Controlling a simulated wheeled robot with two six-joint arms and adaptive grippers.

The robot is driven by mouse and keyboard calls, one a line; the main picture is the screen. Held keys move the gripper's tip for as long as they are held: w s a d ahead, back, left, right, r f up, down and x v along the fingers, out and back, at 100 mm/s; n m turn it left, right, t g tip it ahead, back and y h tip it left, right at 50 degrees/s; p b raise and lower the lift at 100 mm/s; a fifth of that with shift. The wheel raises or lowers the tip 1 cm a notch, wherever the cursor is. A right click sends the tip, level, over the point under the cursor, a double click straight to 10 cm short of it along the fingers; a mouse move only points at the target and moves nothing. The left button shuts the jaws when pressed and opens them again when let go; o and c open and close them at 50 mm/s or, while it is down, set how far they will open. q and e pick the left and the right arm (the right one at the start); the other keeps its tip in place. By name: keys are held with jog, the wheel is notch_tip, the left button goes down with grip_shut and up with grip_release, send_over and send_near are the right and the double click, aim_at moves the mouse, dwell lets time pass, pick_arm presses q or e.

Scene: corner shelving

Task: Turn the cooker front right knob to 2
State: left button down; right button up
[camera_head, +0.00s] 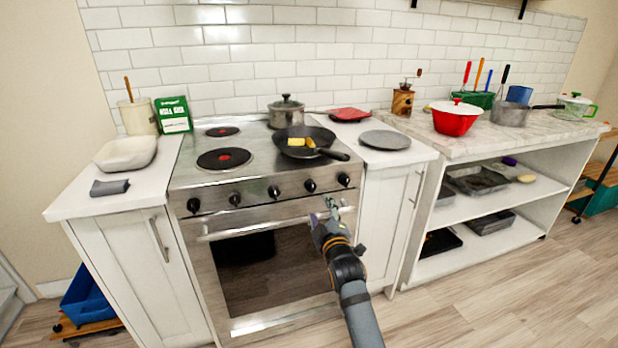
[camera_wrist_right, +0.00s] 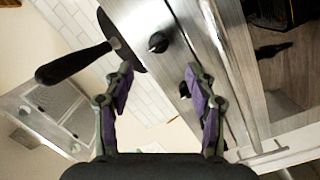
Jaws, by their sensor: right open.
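The cooker (camera_head: 262,214) has a steel front panel with a row of several black knobs. The rightmost knob (camera_head: 343,179) sits at the panel's right end, next to another knob (camera_head: 309,185). My right gripper (camera_head: 331,208) is open and empty, in front of the oven handle's right end, just below the rightmost knob. In the right wrist view, my open fingers (camera_wrist_right: 158,82) face the panel. One knob (camera_wrist_right: 158,42) shows beyond the gap between them, and another dark knob is partly hidden by a finger. I cannot read any knob markings. My left gripper is not in view.
A black frying pan (camera_head: 305,142) with yellow food stands on the hob, its handle reaching out above the right knobs. A steel pot (camera_head: 287,112) stands behind it. The oven handle (camera_head: 265,226) runs below the knobs. The floor in front is clear.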

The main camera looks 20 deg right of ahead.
aim_at(312, 190)
jog(key=w, duration=0.3)
jog(key=w+b, duration=0.1)
jog(key=w, duration=0.5)
jog(key=shift+w+d+b, duration=0.25)
jog(key=shift+d+b, duration=0.15)
jog(key=shift+w, duration=0.5)
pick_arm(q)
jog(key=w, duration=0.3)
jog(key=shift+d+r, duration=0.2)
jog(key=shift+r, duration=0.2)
pick_arm(e)
jog(key=shift+c, duration=0.4)
jog(key=c, duration=1.1)
